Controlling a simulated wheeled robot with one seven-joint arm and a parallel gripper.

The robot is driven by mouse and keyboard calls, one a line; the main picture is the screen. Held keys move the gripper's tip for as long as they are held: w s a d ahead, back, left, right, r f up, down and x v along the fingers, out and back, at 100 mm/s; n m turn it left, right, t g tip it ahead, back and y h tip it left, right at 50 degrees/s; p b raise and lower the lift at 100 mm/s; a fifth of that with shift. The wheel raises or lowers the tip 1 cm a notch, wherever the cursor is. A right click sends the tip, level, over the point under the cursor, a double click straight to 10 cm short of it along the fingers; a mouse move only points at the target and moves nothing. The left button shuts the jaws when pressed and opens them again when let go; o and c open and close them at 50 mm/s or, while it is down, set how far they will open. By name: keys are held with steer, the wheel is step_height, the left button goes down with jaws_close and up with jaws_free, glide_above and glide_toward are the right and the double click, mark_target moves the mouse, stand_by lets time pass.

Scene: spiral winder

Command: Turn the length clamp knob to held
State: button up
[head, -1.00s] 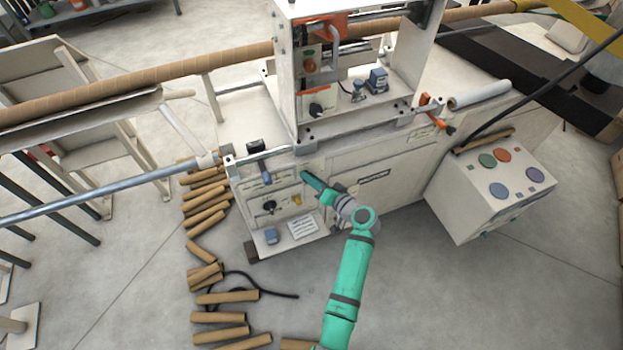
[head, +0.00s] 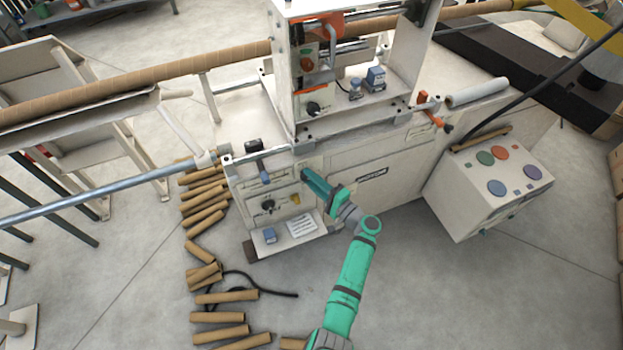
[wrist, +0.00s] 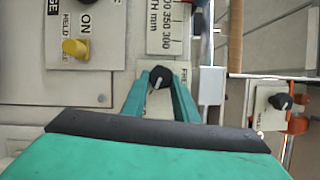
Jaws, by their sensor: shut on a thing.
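In the wrist view, a black knob (wrist: 160,77) sits on a pale plate below a length scale. The letters "FRE" show to its right; the rest of the plate is covered. My gripper (wrist: 159,80) has its two green fingers on either side of the knob, shut on it. In the head view, my gripper (head: 306,174) reaches the upper front of the cream machine cabinet, right of the small control panel. The knob is hidden there by the fingers, and its pointer direction is hard to tell.
A yellow knob (wrist: 75,48) with a "HELD" label is at the left in the wrist view. Another black knob (wrist: 280,102) is at the right by orange parts. A control box (head: 490,190) stands right of my arm; cardboard tubes (head: 227,296) lie on the floor at left.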

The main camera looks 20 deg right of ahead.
steer(key=shift+f+m, duration=0.1)
steer(key=shift+m, duration=0.4)
steer(key=shift+t, duration=0.3)
steer(key=o, duration=1.1)
steer(key=shift+c, duration=0.2)
steer(key=v, duration=1)
steer(key=shift+s+d, duration=0.2)
steer(key=shift+s, duration=0.15)
steer(key=shift+w+f, duration=0.1)
steer(key=shift+w, duration=0.05)
